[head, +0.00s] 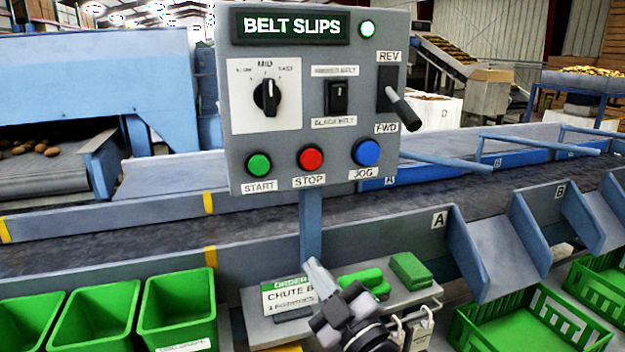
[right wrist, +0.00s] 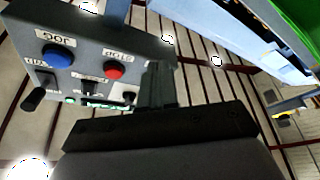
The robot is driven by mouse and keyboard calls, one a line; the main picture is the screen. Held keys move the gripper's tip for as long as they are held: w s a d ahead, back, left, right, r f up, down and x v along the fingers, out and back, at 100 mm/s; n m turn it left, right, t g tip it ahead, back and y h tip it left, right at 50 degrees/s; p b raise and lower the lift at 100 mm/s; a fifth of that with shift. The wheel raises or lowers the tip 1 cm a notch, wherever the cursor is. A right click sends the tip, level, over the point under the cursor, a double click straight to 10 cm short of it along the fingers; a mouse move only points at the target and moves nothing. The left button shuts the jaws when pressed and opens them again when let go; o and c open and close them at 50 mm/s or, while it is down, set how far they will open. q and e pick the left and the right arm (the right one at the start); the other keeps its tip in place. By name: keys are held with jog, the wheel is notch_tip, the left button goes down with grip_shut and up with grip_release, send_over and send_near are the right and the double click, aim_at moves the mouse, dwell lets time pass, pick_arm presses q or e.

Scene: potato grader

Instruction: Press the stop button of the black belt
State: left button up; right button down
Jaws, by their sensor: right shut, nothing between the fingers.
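A grey control panel (head: 225,110) headed BELT SLIPS stands on a blue post above the dark belt (head: 95,240). Its lower row has a green START button (head: 259,165), the red STOP button (head: 310,158) and a blue JOG button (head: 366,152). A black rocker switch (head: 338,97) sits between two labels; the lower seems to read BLACK BELT. My right gripper (head: 318,272) is shut and empty, below the panel and under STOP, apart from it. In the right wrist view the gripper (right wrist: 158,72) points up near the red STOP button (right wrist: 113,71), with JOG (right wrist: 57,56) left of it.
A rotary knob (head: 267,97) and a REV/FWD lever (head: 402,110) stick out of the panel. A shelf (head: 268,330) below holds an order card (head: 288,297) and green items (head: 410,270). Green bins (head: 177,305) stand left, green crates (head: 520,335) right.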

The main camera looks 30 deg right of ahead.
aim_at(311, 160)
jog(key=s+d+r+n+t+b, duration=0.1)
jog(key=r+n+t, duration=0.1)
jog(key=r, duration=0.5)
jog(key=s+d+r+n+t+h+b, duration=0.1)
jog(key=s+r+n+t, duration=0.1)
jog(key=r, duration=0.5)
jog(key=shift+s+r+t, duration=0.15)
jog(key=shift+t, duration=0.75)
jog(key=shift+w+d+b, duration=0.2)
jog(key=shift+w+d, duration=0.15)
jog(key=shift+w, duration=1.1)
jog(key=shift+w+d+b, duration=0.2)
jog(key=shift+w+d, duration=0.15)
jog(key=shift+w, duration=1.05)
jog(key=shift+w+d+b, duration=0.2)
jog(key=shift+w+d, duration=0.15)
jog(key=shift+w, duration=1.1)
jog(key=shift+w, duration=0.1)
jog(key=shift+w+d, duration=0.1)
jog(key=shift+w, duration=0.25)
